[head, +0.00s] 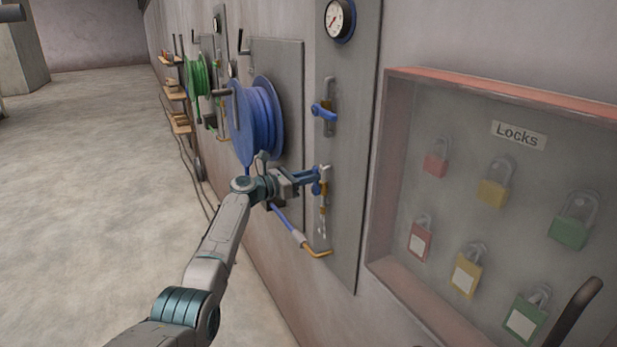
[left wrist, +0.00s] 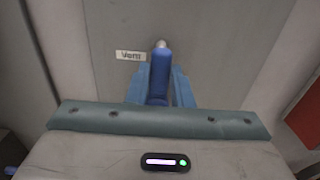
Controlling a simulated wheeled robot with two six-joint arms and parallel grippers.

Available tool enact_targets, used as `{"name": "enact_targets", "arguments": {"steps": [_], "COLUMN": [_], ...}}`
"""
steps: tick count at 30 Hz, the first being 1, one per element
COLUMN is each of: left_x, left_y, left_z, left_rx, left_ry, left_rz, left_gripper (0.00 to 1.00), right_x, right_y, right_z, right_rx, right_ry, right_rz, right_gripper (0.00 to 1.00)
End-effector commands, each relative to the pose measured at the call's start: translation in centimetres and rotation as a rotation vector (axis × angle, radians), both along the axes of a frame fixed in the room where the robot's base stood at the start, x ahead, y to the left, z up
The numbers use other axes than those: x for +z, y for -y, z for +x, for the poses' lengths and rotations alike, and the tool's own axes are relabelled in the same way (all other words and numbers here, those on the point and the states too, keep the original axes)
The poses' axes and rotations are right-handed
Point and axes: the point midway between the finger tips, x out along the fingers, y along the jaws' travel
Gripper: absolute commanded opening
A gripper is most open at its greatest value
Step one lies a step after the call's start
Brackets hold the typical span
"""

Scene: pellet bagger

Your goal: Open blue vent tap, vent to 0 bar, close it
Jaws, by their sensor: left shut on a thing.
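The blue vent tap (left wrist: 161,70) shows in the left wrist view beside a label reading "Vent" (left wrist: 131,56). My left gripper (left wrist: 160,88) is shut on its blue handle, with a finger on each side. In the head view my left gripper (head: 308,178) reaches the lower tap on the grey panel (head: 345,200) and partly hides it. A second blue tap (head: 323,112) sits higher on the same panel. The pressure gauge (head: 339,19) is at the panel's top; its reading is too small to tell. My right gripper is not in view.
A lock cabinet (head: 378,165) with several padlocks is on the wall to the right. A blue hose reel (head: 258,120) and a green one (head: 197,78) hang to the left. A blue hose (head: 283,217) runs below my gripper. The floor at left is clear.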

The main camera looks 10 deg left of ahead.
Motion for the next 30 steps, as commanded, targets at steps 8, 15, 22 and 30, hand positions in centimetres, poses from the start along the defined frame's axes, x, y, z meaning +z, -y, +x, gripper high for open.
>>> {"name": "enact_targets", "arguments": {"steps": [8,15,22,30], "left_x": [-0.1,-0.1,-0.2,-0.5], "left_y": [0.0,0.0,-0.7,-4.2], "left_z": [0.0,0.0,-0.4,-2.9], "left_rx": [0.000,0.000,0.002,0.003], "left_ry": [-0.002,-0.001,0.000,0.002], "left_rz": [0.000,-0.001,0.000,0.003], "left_gripper": [0.33,0.42,0.42,0.42], "right_x": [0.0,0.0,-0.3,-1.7], "right_y": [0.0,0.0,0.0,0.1], "right_z": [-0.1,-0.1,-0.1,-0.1], "right_rx": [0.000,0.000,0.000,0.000], "right_ry": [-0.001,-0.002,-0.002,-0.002], "right_rz": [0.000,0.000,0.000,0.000], "right_gripper": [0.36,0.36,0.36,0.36]}}
